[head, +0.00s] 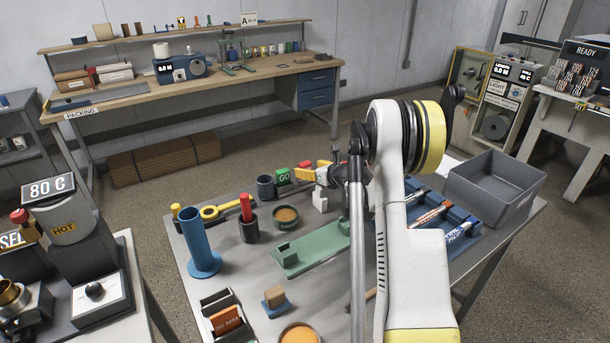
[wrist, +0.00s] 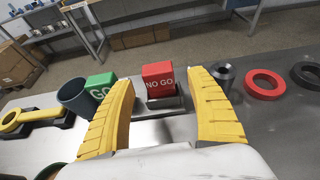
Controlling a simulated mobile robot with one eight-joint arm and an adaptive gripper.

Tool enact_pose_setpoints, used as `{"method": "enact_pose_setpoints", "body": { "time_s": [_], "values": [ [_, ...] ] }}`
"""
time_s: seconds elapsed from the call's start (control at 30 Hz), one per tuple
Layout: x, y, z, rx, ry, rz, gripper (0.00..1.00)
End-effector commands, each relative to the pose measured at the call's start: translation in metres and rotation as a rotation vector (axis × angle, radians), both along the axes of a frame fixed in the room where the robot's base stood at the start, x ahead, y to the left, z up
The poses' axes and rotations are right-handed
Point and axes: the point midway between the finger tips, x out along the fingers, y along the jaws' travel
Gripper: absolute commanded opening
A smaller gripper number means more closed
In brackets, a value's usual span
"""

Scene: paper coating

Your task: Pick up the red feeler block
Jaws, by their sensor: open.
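The red feeler block, marked NO GO (wrist: 157,82), stands upright in a dark holder (wrist: 165,105) in the wrist view. My gripper (wrist: 159,80) has its two yellow fingers spread wide, one on each side of the block in the picture. Clear gaps show between the block and both fingers, and nothing is held. I cannot tell how far beyond the fingertips the block is. In the head view my gripper (head: 318,172) is at the far side of the table, partly behind my arm, and the red block is mostly hidden there.
A green GO block (wrist: 100,86) and a dark cup (wrist: 73,95) stand left of the red block. A grey metal cylinder (wrist: 223,75), a red ring (wrist: 264,85) and a black ring (wrist: 305,75) lie to the right. A grey bin (head: 497,185) stands at the table's right.

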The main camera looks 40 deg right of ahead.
Motion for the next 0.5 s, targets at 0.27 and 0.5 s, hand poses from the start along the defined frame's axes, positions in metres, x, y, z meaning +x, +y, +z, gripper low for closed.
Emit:
{"method": "enact_pose_setpoints", "body": {
  "time_s": [0.27,0.5],
  "values": [
    [0.030,0.000,-0.014,-0.001,0.001,0.000,0.66],
    [0.029,-0.001,-0.012,-0.001,0.001,0.000,0.36]
  ]
}}
